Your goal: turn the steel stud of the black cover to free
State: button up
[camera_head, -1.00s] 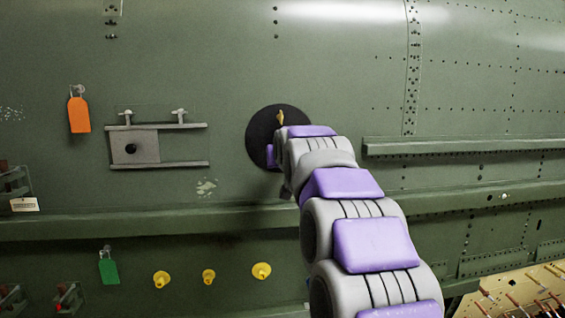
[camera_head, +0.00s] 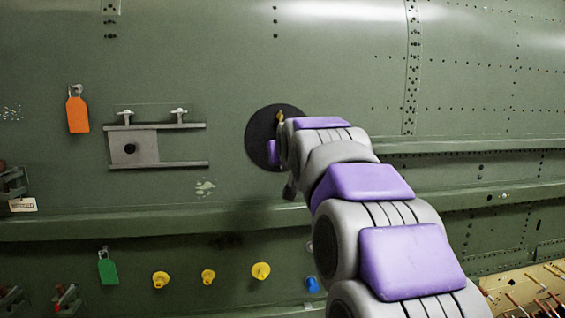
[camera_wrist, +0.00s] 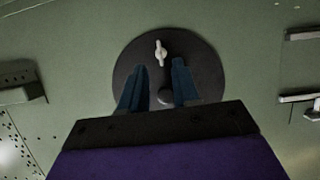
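The round black cover (camera_head: 261,138) lies on the green skin, partly hidden by my arm in the head view. In the wrist view the cover (camera_wrist: 208,62) fills the middle. Its steel stud (camera_wrist: 161,53), a pale wing shape, stands nearly upright in that picture. My gripper (camera_wrist: 159,66) is open, with its two blue fingers apart over the cover and the stud just beyond and between their tips. Contact with the stud does not show. A dark round knob (camera_wrist: 168,96) shows between the fingers. A yellowish stud (camera_head: 281,117) shows near my wrist in the head view.
A grey railed plate (camera_head: 146,146) with two wing studs is left of the cover. An orange tag (camera_head: 77,115), a green tag (camera_head: 107,268) and yellow knobs (camera_head: 261,271) hang or sit around. A long ledge (camera_head: 150,227) runs below the cover.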

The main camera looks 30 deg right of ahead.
jog(key=v, duration=1.2)
jog(key=shift+a+f, duration=0.15)
jog(key=shift+f, duration=0.05)
jog(key=s+a+f+n+g+y+b, duration=0.1)
jog(key=s+a+f+g, duration=0.2)
jog(key=f, duration=0.7)
jog(key=s+a+f+g+y+b, duration=0.15)
jog(key=s+a+f, duration=0.3)
jog(key=f, duration=0.55)
jog(key=s+a+f+n+g+y+b, duration=0.1)
jog(key=s+a+f+g, duration=0.15)
jog(key=s+f, duration=0.45)
jog(key=s+a+f+g+b, duration=0.1)
jog(key=s+f+g, duration=0.3)
jog(key=s+f, duration=0.6)
jog(key=s+a+f+n+g+b, duration=0.1)
jog(key=s+a+f+g, duration=0.2)
jog(key=s+f, duration=0.7)
jog(key=shift+s+a+f+g, duration=0.25)
jog(key=shift+a+f+g, duration=0.15)
jog(key=shift+f, duration=0.1)
